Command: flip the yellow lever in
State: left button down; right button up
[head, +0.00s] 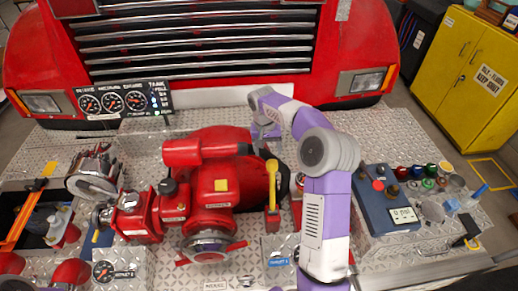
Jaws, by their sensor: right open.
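The yellow lever (272,187) stands upright on the right side of the red pump (215,180), with a red piece at its foot. My right arm reaches up past the lever's right side and bends back over the pump deck. My right gripper (268,147) is small in the view, just beyond the lever's top end. It is open, and I see nothing held in it. I cannot tell whether it touches the lever. My left gripper is not in view.
A gauge panel (124,100) and the red truck's grille (195,45) stand behind the pump. A blue box (388,205) with coloured knobs is at right. A yellow cabinet (470,75) stands at far right. Bare metal deck (360,130) shows right of my arm.

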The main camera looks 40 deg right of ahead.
aim_at(271, 161)
jog(key=shift+s+d+f, duration=0.15)
jog(key=shift+s+f, duration=0.55)
jog(key=shift+s, duration=0.35)
notch_tip(271, 161, down, 5)
jog(key=shift+w+d+r, duration=0.1)
jog(key=shift+w+d, duration=0.05)
jog(key=shift+f, duration=0.2)
grip_shut()
